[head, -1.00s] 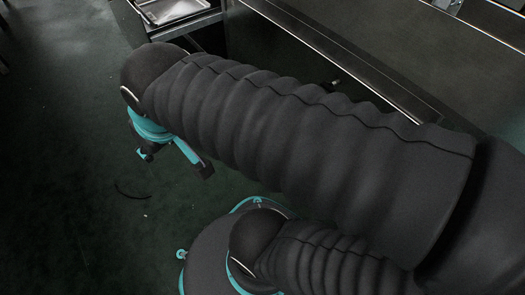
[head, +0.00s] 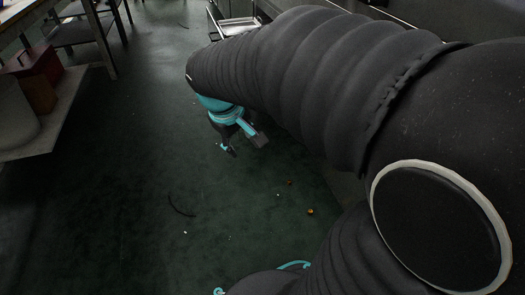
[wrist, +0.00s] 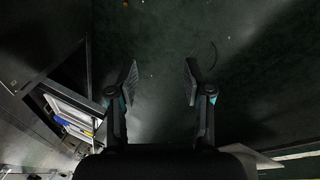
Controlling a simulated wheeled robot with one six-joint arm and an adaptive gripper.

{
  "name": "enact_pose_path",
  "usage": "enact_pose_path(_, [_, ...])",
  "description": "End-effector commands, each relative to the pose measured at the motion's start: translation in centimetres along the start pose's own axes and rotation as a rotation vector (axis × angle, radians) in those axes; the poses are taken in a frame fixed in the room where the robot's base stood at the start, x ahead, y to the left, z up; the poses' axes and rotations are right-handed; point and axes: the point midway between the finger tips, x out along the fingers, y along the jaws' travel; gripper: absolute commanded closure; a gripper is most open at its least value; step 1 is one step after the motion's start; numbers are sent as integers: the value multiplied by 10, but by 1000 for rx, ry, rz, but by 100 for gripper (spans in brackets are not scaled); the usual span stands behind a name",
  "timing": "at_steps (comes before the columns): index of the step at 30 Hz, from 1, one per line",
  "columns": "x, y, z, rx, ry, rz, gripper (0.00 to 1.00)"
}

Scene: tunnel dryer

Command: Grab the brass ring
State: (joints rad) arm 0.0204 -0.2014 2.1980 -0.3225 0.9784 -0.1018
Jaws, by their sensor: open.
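A small brass-coloured piece (head: 310,211), probably the brass ring, lies on the dark green floor in the head view, below and right of my gripper (head: 243,146). It is too small to make out a hole. A smaller orange-brown bit (head: 290,183) lies just beyond it. In the wrist view a small brass-coloured spot (wrist: 125,4) shows at the top edge; I cannot tell which of the two it is. My gripper, also in the wrist view (wrist: 160,78), is open and empty, above the floor and apart from both pieces.
A dark curved strip (head: 180,207) lies on the floor, with small pale specks. A bench with boxes stands at the left (head: 40,125). A metal tray (head: 238,25) stands on a unit at the back.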

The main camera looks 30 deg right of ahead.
Motion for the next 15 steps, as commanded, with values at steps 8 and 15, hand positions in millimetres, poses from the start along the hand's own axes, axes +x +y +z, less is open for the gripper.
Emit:
enact_pose_path(8, [57,37,-55,-175,-182,92,50])
enact_pose_path(15, [120,62,-94,-335,-328,163,50])
